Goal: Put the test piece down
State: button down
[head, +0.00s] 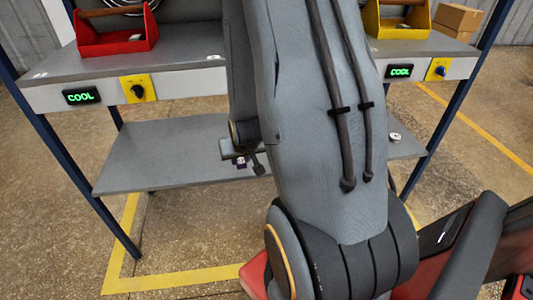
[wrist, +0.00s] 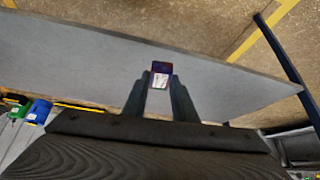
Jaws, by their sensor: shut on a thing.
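The test piece (wrist: 160,76) is a small block, dark purple with a pale label, in the wrist view. My gripper (wrist: 160,84) is shut on it, with one dark finger on each side. Behind the piece is a grey shelf surface (wrist: 90,62); I cannot tell whether the piece touches it. In the head view my gripper (head: 246,162) shows in part beside my arm, over the grey lower shelf (head: 160,155) of the bench. A bit of purple shows there; the rest is hidden by my arm.
The upper bench (head: 185,62) carries a red tote (head: 115,38) at left and a yellow tote (head: 398,20) at right. Two green displays (head: 82,96) read COOL. A small round object (head: 395,137) lies at the lower shelf's right. The shelf's left part is clear.

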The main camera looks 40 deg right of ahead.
jog(key=s+d+f+m+h+b, duration=0.1)
jog(key=s+d+f+b, duration=0.1)
jog(key=s+d+f, duration=0.4)
jog(key=w+d+f+b, duration=0.1)
jog(key=w+b, duration=0.5)
jog(key=b, duration=0.5)
jog(key=shift+d+f+m+g, duration=0.3)
jog(key=shift+f, duration=0.05)
jog(key=w+d+b, duration=0.1)
jog(key=w+b, duration=0.1)
jog(key=b, duration=0.4)
jog(key=shift+w+d+r+b, duration=0.1)
jog(key=shift+w+d+b, duration=0.1)
jog(key=shift+b, duration=0.2)
jog(key=w+d+p, duration=0.1)
jog(key=w, duration=0.2)
jog(key=w+d, duration=0.2)
jog(key=w+d+p, duration=0.1)
jog(key=w+d, duration=0.1)
jog(key=w, duration=0.1)
jog(key=shift+w+d+r+p, duration=0.1)
jog(key=shift+w+d+p, duration=0.1)
jog(key=shift+w+p, duration=0.15)
notch_tip(320, 180, down, 4)
jog(key=b, duration=0.3)
jog(key=shift+r, duration=0.25)
